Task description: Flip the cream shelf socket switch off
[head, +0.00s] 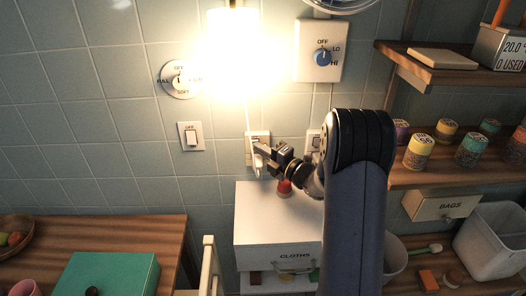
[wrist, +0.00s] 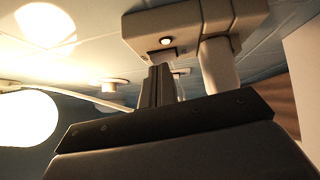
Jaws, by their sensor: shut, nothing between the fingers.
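A cream socket (head: 257,136) is on the tiled wall below the glowing lamp, partly hidden by my gripper (head: 261,149). In the wrist view the cream socket (wrist: 190,22) fills the top, with a small lit indicator (wrist: 165,41) and a pale plug or cord end (wrist: 217,62) on its right. A small switch part (wrist: 162,54) shows just below the indicator; its position is hard to tell. My gripper (wrist: 160,72) is shut and empty, its tips right at the socket's lower part. I cannot tell whether they touch.
A second socket plate (head: 314,138) is partly hidden behind my arm. A light switch (head: 191,136), a round dial (head: 180,78) and a knob panel (head: 320,50) are on the wall. A white cloths box (head: 255,215) stands below my gripper; shelves with jars are at right.

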